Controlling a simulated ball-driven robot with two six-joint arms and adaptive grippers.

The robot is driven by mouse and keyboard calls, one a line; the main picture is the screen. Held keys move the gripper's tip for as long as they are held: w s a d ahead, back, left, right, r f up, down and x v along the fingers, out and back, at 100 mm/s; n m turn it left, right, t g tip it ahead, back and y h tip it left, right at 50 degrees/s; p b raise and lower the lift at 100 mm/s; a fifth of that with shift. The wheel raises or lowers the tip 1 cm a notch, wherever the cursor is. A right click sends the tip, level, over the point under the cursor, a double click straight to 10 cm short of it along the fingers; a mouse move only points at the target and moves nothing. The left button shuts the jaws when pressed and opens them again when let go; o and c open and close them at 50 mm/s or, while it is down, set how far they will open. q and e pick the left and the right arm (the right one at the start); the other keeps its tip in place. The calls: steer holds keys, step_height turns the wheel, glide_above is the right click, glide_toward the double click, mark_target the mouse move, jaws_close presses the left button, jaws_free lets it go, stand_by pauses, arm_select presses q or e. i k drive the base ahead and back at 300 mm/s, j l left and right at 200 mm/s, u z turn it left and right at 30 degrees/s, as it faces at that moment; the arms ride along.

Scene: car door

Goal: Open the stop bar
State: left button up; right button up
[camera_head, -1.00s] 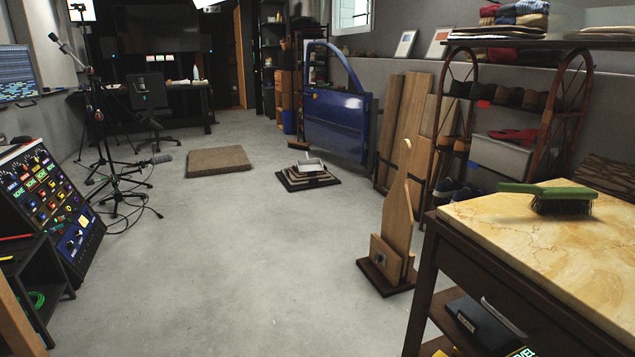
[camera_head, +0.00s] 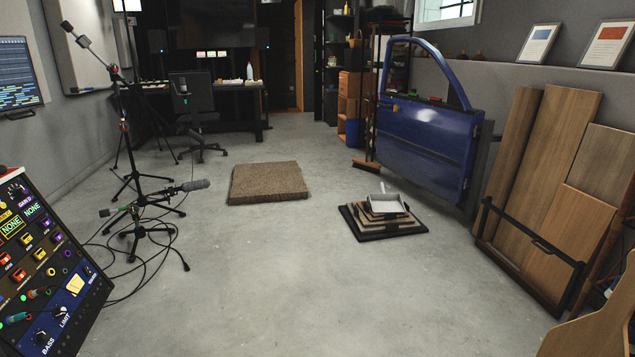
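A black bar (camera_head: 530,234) runs across the front of several wooden boards (camera_head: 553,140) that lean against the right wall. It slopes down to the right and joins black uprights at both ends. I cannot tell for sure that it is the stop bar, but no other bar of that kind shows. A blue car door (camera_head: 428,135) with an empty window frame stands upright left of the boards. Neither of my grippers is in view.
A stepped stack with a dustpan (camera_head: 384,219) and a brown foam block (camera_head: 268,183) lie on the floor. Microphone stands (camera_head: 131,170) with cables and a control panel (camera_head: 43,262) are at left. A wooden piece (camera_head: 597,325) is at lower right. The middle floor is clear.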

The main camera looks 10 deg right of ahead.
mark_target(578, 265)
steer(key=i+z, duration=0.2)
steer(key=i, duration=0.25)
steer(key=i+z, duration=0.2)
steer(key=i, duration=0.3)
steer(key=i+z, duration=0.2)
steer(key=i, duration=0.3)
steer(key=i+j+z, duration=0.2)
steer(key=i, duration=0.25)
steer(key=i+j+z, duration=0.25)
steer(key=i, duration=0.2)
steer(key=i+l+z, duration=0.25)
steer(key=i+z, duration=0.2)
steer(key=i, duration=0.4)
steer(key=i+z, duration=0.45)
steer(key=i, duration=0.45)
